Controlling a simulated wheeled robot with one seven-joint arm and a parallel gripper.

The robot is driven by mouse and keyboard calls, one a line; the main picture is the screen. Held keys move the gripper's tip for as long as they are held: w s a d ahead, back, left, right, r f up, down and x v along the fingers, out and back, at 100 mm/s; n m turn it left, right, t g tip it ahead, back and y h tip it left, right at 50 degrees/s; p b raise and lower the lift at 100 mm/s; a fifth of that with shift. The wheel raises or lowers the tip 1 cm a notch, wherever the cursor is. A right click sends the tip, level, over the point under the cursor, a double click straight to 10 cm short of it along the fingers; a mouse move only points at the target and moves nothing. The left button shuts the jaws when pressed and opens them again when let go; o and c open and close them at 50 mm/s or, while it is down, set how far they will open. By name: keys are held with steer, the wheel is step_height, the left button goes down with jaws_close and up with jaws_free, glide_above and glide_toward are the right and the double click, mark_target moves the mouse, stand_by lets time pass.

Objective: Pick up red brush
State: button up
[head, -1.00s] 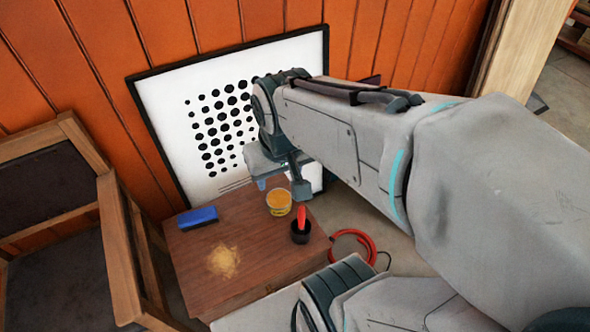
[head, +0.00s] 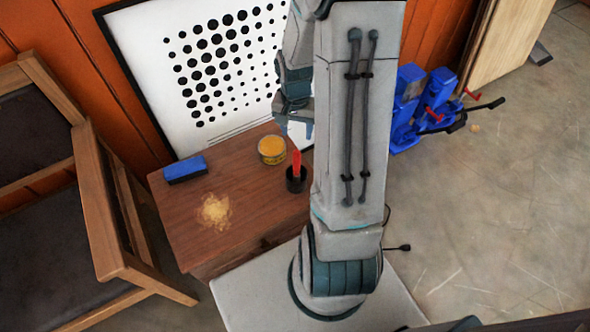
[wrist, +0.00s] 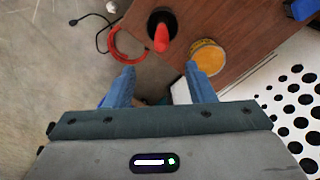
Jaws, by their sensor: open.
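The red brush (head: 297,163) stands upright in a small black cup (head: 297,182) near the right edge of a wooden table (head: 245,190). In the wrist view the red brush (wrist: 161,39) points toward me out of the black cup (wrist: 158,16). My gripper (wrist: 160,72) is open and empty, and the brush lies ahead of the gap between its fingers, apart from them. In the head view my gripper (head: 304,128) hangs just behind and above the brush, partly hidden by my arm.
A yellow tin (head: 271,151) stands close beside the cup. A blue block (head: 185,169) and a pale crumbly patch (head: 215,211) are on the table. A dotted white board (head: 215,70) leans behind. A chair (head: 110,210) stands left; blue presses (head: 420,105) stand right on open floor.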

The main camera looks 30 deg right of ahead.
mark_target(296, 158)
step_height(296, 158, down, 14)
steer(key=shift+r+b, duration=0.2)
steer(key=shift+b, duration=0.95)
jaws_close()
